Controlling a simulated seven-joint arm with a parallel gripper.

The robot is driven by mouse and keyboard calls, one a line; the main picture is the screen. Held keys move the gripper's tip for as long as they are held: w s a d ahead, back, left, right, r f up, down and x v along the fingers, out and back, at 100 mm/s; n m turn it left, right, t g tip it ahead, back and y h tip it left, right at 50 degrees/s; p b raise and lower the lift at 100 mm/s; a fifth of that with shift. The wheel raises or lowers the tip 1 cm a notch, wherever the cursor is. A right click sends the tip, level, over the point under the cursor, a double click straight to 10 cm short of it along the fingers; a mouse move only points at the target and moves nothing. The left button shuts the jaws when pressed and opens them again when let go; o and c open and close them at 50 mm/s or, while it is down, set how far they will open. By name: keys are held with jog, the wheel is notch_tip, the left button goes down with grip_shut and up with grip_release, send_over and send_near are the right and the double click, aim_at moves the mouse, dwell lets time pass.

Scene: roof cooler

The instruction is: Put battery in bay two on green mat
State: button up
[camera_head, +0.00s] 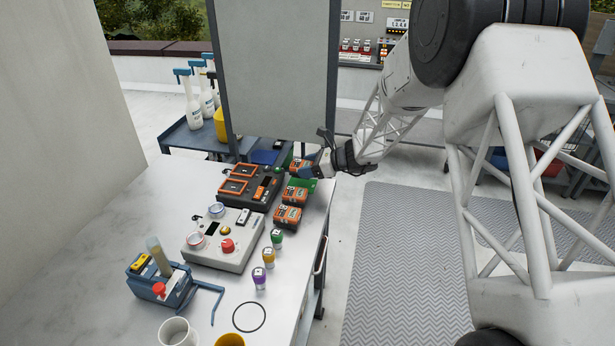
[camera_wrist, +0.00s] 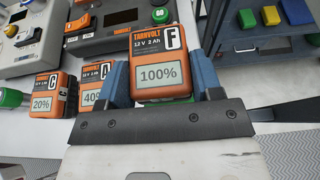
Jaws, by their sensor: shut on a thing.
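My gripper (camera_wrist: 163,85) is shut on an orange-and-black battery (camera_wrist: 160,75) marked F with a 100% display. In the head view the held battery (camera_head: 299,165) is at the far right of the table, beside the charger. The dark charger (camera_head: 248,203) has orange-framed bays (camera_head: 243,170); bay numbers are not readable. Two more batteries, one reading 20% (camera_wrist: 45,104) and one 40% (camera_wrist: 92,97), stand nearby.
A grey control box (camera_head: 222,240) with knobs stands in front of the charger. Several coloured small bottles (camera_head: 268,257) line the table's right edge. A blue tool holder (camera_head: 160,278) and cups are nearer. A tall grey panel (camera_head: 280,70) rises behind.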

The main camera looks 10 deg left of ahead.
jog(key=shift+f, duration=1.8)
jog(key=shift+f, duration=0.1)
jog(key=o, duration=1.1)
jog(key=shift+f, duration=0.1)
jog(key=shift+o, duration=0.2)
jog(key=shift+d+r, duration=0.1)
jog(key=shift+r, duration=0.1)
jog(key=v, duration=1.2)
jog(key=shift+f, duration=0.1)
